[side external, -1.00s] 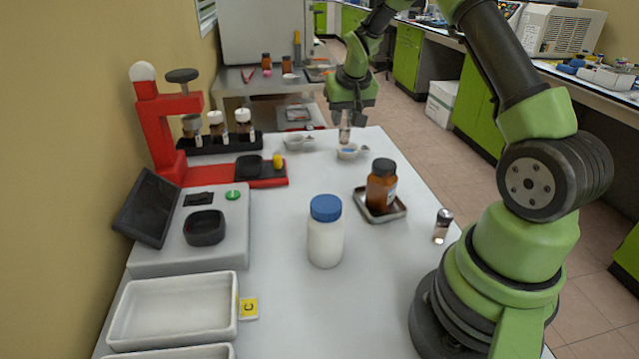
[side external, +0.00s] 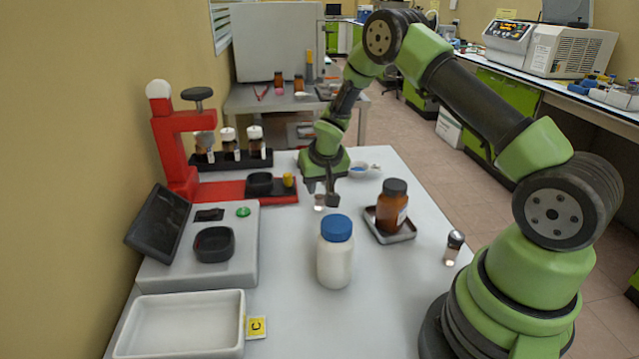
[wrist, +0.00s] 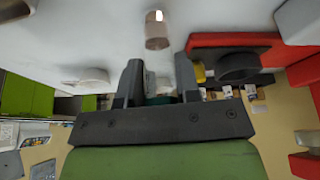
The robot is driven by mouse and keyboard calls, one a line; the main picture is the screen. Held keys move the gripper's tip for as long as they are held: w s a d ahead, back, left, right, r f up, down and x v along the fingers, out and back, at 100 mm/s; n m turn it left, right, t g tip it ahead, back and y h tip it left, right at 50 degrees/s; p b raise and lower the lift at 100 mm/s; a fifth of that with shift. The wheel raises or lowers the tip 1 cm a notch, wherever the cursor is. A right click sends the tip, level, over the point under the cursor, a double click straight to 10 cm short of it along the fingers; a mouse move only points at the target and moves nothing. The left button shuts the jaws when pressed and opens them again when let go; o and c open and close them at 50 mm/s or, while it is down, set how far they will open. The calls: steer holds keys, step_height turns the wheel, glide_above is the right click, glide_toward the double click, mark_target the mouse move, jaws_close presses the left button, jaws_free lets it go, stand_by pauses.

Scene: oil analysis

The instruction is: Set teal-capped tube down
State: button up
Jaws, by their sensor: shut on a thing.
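My gripper (side external: 321,193) hangs over the middle of the white table, pointing down, its fingers closed around the teal-capped tube. The tube's pale, clear lower part (side external: 319,202) shows at the fingertips in the side view; the rest is hidden by the fingers. In the wrist view, a strip of the teal cap (wrist: 160,99) shows between the two fingers of my gripper (wrist: 159,76). I cannot tell whether the tube touches the table.
A blue-capped white bottle (side external: 335,259) stands nearer the camera. An amber bottle (side external: 392,207) stands on a metal tray (side external: 405,236) at right. A red stand (side external: 173,150) and a vial rack (side external: 232,161) are at left. A small dish (side external: 361,171) is behind right.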

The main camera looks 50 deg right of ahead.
steer(key=shift+f, duration=0.2)
steer(key=o, duration=0.9)
steer(key=s+a+r+t, duration=0.1)
steer(key=s+a+r, duration=0.25)
steer(key=r, duration=0.45)
steer(key=s+a+r+y, duration=0.1)
steer(key=s+a+r, duration=0.25)
steer(key=r, duration=0.35)
steer(key=s+a+r+t, duration=0.15)
steer(key=s+r, duration=0.25)
steer(key=r, duration=0.4)
steer(key=s+a+r+n+y, duration=0.1)
steer(key=s+a, duration=0.3)
steer(key=s, duration=0.3)
steer(key=s+a+r+n+y, duration=0.1)
steer(key=s+a+r+y, duration=0.1)
steer(key=s+a, duration=0.2)
steer(key=s+t, duration=0.1)
steer(key=s, duration=0.2)
steer(key=shift+s+a+r+n+y, duration=0.2)
steer(key=shift+r+n+y, duration=0.1)
steer(key=shift+n, duration=0.1)
